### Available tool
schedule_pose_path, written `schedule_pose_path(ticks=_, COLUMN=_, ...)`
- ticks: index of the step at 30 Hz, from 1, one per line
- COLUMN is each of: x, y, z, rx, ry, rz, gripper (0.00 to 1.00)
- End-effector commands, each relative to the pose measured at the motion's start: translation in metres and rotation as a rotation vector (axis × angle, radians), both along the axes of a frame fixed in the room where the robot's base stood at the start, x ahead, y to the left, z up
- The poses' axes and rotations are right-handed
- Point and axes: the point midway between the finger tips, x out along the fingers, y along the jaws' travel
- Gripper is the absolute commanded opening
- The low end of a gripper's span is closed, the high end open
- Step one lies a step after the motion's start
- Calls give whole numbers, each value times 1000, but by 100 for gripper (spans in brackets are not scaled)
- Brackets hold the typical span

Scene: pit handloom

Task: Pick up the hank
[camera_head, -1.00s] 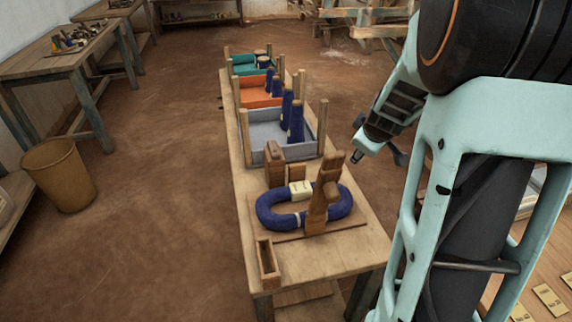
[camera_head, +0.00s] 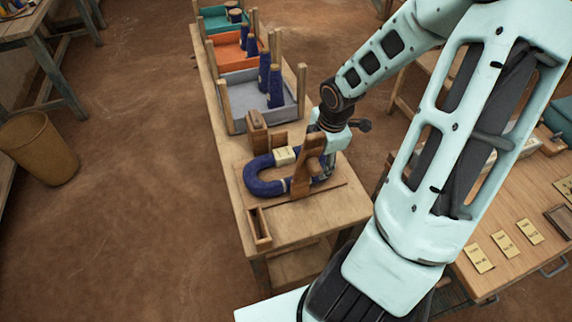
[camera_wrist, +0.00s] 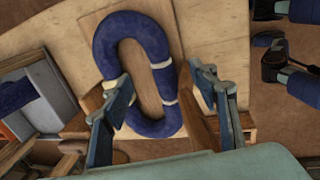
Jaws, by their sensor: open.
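The hank (camera_head: 258,180) is a dark blue oval ring with pale bands and a cream label, lying on a wooden board at the near end of the long bench. It also shows in the wrist view (camera_wrist: 107,45). My gripper (camera_wrist: 160,72) is open over it; in the wrist view one finger overlaps the ring's left side and the other is right of the ring. I cannot tell whether they touch it. In the head view, an upright wooden post (camera_head: 304,171) hides part of the hank's right end and my fingertips.
Grey (camera_head: 252,92), orange (camera_head: 228,51) and teal trays stand farther along the bench (camera_head: 288,222), with blue cones in and near them. A small open wooden box (camera_head: 258,228) is at the front left. A table with yellow cards (camera_head: 502,243) is at the right.

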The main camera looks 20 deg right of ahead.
Motion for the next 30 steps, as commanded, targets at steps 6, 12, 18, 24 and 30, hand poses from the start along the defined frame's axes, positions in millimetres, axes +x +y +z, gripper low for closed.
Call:
schedule_pose_path(ticks=6, x=6, y=1, z=-38, rx=2, ry=2, rz=6, gripper=54)
schedule_pose_path(ticks=12, x=10, y=0, z=-54, rx=1, ry=0, rz=5, gripper=54)
schedule_pose_path(ticks=18, x=16, y=-2, z=-79, rx=2, ry=2, rz=5, gripper=54)
schedule_pose_path(ticks=24, x=22, y=-3, z=-102, rx=0, ry=0, rz=5, gripper=54)
schedule_pose_path(ticks=30, x=22, y=-4, z=-103, rx=-1, ry=0, rz=3, gripper=54)
